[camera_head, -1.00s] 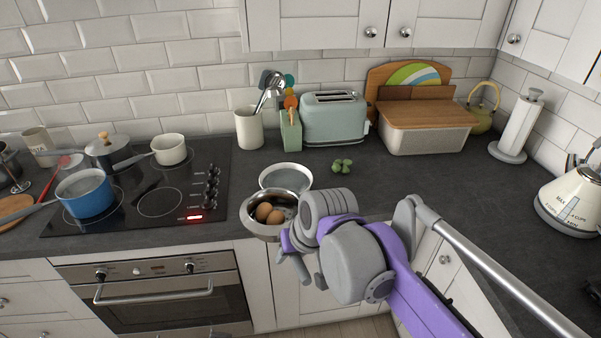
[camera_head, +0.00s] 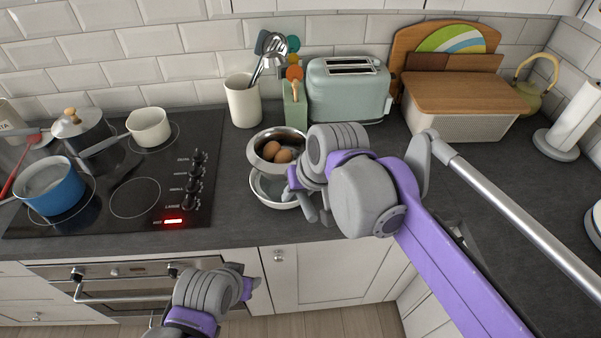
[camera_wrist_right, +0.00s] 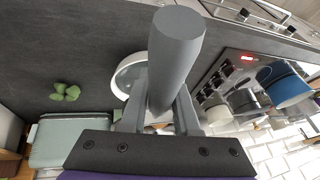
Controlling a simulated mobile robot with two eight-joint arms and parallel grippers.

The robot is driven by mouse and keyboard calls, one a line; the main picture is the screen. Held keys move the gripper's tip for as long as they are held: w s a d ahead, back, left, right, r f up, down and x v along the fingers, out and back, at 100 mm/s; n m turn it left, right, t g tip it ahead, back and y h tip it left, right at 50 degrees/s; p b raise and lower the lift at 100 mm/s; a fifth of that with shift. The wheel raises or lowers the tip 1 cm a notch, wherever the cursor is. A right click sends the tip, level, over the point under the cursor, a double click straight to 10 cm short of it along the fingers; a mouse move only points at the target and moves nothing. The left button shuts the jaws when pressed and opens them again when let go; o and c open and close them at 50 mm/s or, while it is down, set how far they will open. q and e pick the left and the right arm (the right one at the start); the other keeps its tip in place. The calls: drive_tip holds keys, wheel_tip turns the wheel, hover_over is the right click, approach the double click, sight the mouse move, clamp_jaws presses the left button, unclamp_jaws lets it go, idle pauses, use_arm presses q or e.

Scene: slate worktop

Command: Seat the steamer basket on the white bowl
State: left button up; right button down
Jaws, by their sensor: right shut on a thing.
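The steamer basket (camera_head: 259,150) is a shiny steel bowl with brown eggs (camera_head: 281,156) in it. It looks about level in the head view. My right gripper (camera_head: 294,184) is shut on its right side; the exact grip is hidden. The white bowl (camera_head: 276,200) stands on the worktop, and the basket covers its far part in the picture. I cannot tell the gap between them. The wrist view shows part of the white bowl (camera_wrist_right: 122,82) behind a grey cylinder; the basket is not clear there. My left gripper (camera_head: 250,284) is low in front of the cabinets, its jaws unclear.
The hob (camera_head: 135,196) with a blue pot (camera_head: 52,190) lies left. A utensil crock (camera_head: 243,102), a toaster (camera_head: 347,90) and a bread bin (camera_head: 455,122) line the back. Broccoli (camera_wrist_right: 65,93) shows in the wrist view. Worktop between hob and bowl is clear.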

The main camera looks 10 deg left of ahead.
drive_tip(key=shift+s+f+b, duration=0.1)
drive_tip(key=shift+f+b, duration=2.2)
drive_tip(key=shift+f, duration=1.45)
use_arm(q)
drive_tip(key=f, duration=0.2)
drive_tip(key=s+f, duration=0.1)
drive_tip(key=f, duration=0.2)
drive_tip(key=shift+s+f, duration=0.3)
drive_tip(key=shift+r, duration=0.15)
use_arm(e)
drive_tip(key=shift+f, duration=0.1)
drive_tip(key=c, duration=0.6)
unclamp_jaws()
drive_tip(key=shift+o, duration=0.3)
